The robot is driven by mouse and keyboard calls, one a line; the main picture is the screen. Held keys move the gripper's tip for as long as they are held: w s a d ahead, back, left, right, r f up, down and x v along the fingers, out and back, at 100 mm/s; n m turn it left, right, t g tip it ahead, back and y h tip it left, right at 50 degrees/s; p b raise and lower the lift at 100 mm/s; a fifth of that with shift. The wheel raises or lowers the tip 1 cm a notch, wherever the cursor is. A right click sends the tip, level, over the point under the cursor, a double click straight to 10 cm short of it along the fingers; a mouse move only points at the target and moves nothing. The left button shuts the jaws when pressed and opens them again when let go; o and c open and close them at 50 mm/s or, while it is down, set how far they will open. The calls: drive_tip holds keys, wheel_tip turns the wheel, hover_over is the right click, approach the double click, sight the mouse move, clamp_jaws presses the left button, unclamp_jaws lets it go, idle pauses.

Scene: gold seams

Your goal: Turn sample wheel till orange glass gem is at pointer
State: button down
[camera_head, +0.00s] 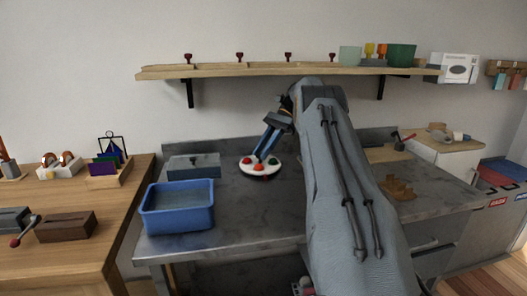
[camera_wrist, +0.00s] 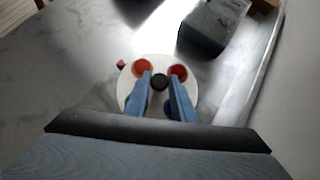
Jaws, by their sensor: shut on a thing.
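The sample wheel is a white round disc, seen on the grey worktop (camera_head: 225,215) in the head view (camera_head: 246,171) and in the wrist view (camera_wrist: 160,60). Its black centre knob (camera_wrist: 159,82) lies between the blue fingers of my gripper (camera_wrist: 160,88), which is shut on it. It also shows in the head view (camera_head: 264,152). The orange gem (camera_wrist: 142,68) is at the wheel's upper left in the wrist view, close to the small red pointer (camera_wrist: 120,64) but slightly clockwise of it. A red gem (camera_wrist: 178,71) is at upper right. Green and blue gems are partly hidden by the fingers.
A grey box (camera_head: 194,165) and a blue tub (camera_head: 178,224) stand left of the wheel. A shelf (camera_head: 270,70) runs along the wall above.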

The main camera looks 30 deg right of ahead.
drive_tip(key=shift+r, duration=0.1)
idle(0.3)
drive_tip(key=c, duration=1.5)
unclamp_jaws()
drive_tip(key=shift+a, duration=0.1)
drive_tip(key=shift+c, duration=0.2)
